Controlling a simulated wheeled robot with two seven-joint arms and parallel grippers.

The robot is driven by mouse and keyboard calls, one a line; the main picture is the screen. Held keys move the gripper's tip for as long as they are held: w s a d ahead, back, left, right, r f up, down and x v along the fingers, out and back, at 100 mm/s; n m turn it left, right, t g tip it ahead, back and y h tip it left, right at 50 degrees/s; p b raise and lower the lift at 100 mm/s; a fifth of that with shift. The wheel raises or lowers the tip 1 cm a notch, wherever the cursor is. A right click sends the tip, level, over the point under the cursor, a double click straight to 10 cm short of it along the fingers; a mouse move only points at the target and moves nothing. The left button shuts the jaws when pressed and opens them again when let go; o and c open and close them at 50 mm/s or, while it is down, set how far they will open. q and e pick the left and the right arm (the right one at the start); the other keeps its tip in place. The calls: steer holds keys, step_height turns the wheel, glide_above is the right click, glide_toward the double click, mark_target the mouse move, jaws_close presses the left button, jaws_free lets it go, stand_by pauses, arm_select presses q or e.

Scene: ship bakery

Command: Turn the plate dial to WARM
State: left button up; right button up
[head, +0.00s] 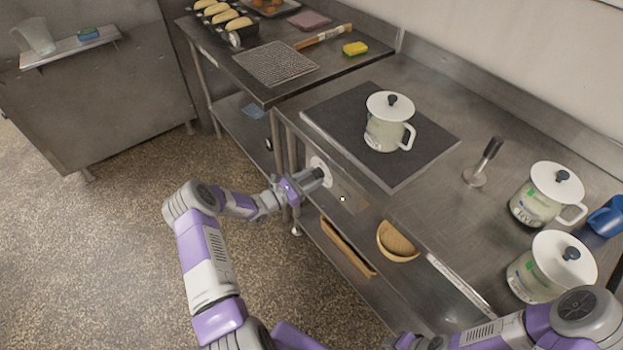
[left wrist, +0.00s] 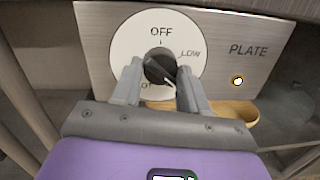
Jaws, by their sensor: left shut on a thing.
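The plate dial (left wrist: 126,45) is a white disc on a steel panel marked PLATE. OFF is at its top, LOW at upper right, and part of a word ending in OT shows at lower left. WARM is not visible; my fingers cover the lower part of the dial. My left gripper (left wrist: 158,84) is shut on the dark dial knob (left wrist: 160,66), one finger on each side. The knob is turned at a slant, but I cannot tell its exact setting. In the head view my left gripper (head: 318,176) is at the dial (head: 317,163) on the counter's front.
Two more lidded pots (head: 540,203) (head: 545,275) stand at right. A brown basket-like item (head: 397,243) lies below the counter.

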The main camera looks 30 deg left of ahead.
arm_select(q)
steer(key=shift+m, duration=0.9)
steer(key=shift+a+g, duration=0.1)
steer(key=shift+g, duration=0.2)
steer(key=o, duration=1)
steer(key=shift+o, duration=0.2)
steer(key=p+v, duration=0.1)
steer(key=v, duration=0.6)
steer(key=shift+s, duration=0.2)
